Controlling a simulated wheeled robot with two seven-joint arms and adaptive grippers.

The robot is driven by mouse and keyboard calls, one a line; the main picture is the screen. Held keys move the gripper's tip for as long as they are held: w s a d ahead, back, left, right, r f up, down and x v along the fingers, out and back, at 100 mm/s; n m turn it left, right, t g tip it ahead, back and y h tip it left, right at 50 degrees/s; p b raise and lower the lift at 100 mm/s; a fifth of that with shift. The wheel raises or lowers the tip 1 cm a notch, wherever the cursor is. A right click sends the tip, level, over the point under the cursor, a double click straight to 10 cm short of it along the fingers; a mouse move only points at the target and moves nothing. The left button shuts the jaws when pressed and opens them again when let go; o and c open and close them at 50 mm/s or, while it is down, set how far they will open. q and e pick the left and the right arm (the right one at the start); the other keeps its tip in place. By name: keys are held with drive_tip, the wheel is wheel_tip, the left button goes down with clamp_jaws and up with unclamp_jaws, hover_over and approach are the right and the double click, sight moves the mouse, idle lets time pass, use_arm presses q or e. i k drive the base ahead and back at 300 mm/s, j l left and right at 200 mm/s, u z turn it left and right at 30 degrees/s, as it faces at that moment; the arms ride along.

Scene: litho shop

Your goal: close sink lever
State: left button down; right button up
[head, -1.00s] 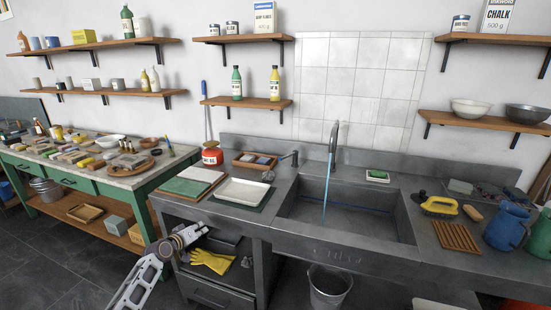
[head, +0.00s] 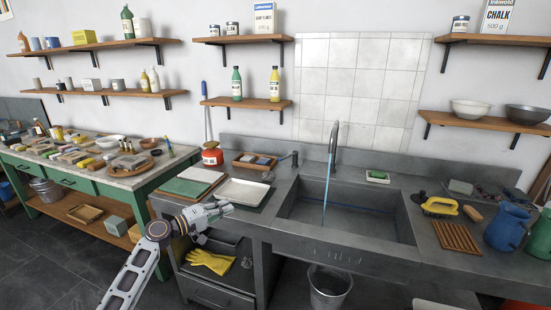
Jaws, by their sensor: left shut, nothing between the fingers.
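The stone sink (head: 360,252) is built into the grey counter. A tall dark tap (head: 333,145) stands at its back edge, and a thin blue stream of water (head: 326,195) runs from it into the basin. A small dark lever-like fitting (head: 294,159) stands on the counter left of the tap; its exact shape is too small to tell. My left gripper (head: 226,207) is shut and empty. It is in front of the counter's left part, by the white tray, well left of and nearer than the tap and lever. My right gripper is out of view.
A white tray (head: 244,193), a green board (head: 186,187) and a wooden box (head: 253,162) lie left of the sink. A bucket (head: 328,287) is below.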

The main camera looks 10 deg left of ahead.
sight(295, 153)
drive_tip(key=i, duration=1.5)
